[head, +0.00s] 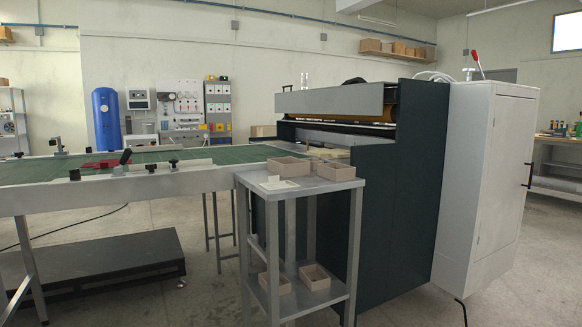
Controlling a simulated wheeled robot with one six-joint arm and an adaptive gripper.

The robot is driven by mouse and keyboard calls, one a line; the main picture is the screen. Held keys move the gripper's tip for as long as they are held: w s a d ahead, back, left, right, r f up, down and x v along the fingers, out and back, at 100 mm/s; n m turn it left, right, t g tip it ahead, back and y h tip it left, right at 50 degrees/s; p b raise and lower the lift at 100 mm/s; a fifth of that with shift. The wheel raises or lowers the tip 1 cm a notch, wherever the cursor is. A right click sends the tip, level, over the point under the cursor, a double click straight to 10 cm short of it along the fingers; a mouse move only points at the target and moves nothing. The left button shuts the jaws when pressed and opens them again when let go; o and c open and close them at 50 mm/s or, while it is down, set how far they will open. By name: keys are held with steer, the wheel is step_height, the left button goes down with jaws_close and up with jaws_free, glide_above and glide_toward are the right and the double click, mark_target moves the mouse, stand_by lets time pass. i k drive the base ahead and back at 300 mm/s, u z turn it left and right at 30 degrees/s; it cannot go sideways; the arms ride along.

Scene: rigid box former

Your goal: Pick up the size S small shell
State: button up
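Several open, beige box shells stand on a grey two-tier cart (300,188) in the head view. On its top are a shell at the back left (288,167) and another at the right (331,171). On its lower shelf are a shell at the left (275,284) and another at the right (314,277). No size marking is readable, so I cannot tell which one is size S. A small pale flat piece (279,184) lies at the front left of the cart top. My gripper is not in view.
A long table with a green surface (200,154) runs to the left behind the cart. A dark machine (405,180) with a white cabinet (490,170) stands behind and right of it. A low black platform (100,262) is at the lower left. Floor at the right is clear.

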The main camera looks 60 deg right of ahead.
mark_target(313, 164)
steer(key=i, duration=2.2)
steer(key=z, duration=2.55)
